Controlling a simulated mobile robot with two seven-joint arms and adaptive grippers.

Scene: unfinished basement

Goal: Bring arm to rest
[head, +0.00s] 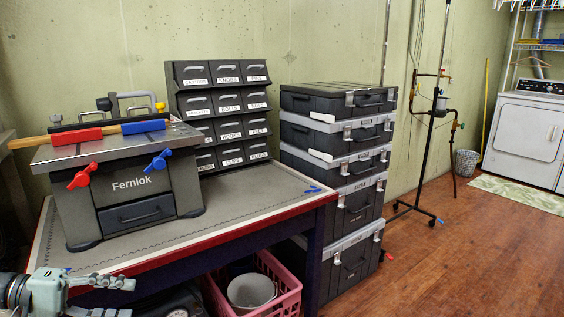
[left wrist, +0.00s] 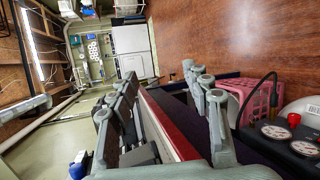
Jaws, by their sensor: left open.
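My left gripper (head: 126,297) is at the bottom left of the head view, beside the front edge of the workbench (head: 247,203). Its fingers point right, spread apart with nothing held between them. In the left wrist view the open fingers of the left gripper (left wrist: 160,78) reach forward, with the bench's red edge (left wrist: 165,125) showing between them. I cannot tell whether the gripper touches the bench. My right arm and gripper are in neither view.
A grey Fernlok bench machine (head: 150,200) stands on the bench, before labelled drawers (head: 190,105). A pink crate (head: 288,303) with a bucket (head: 250,291) is below. Stacked black cases (head: 345,165) stand right of the bench. Wooden floor (head: 470,250) is clear at the right.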

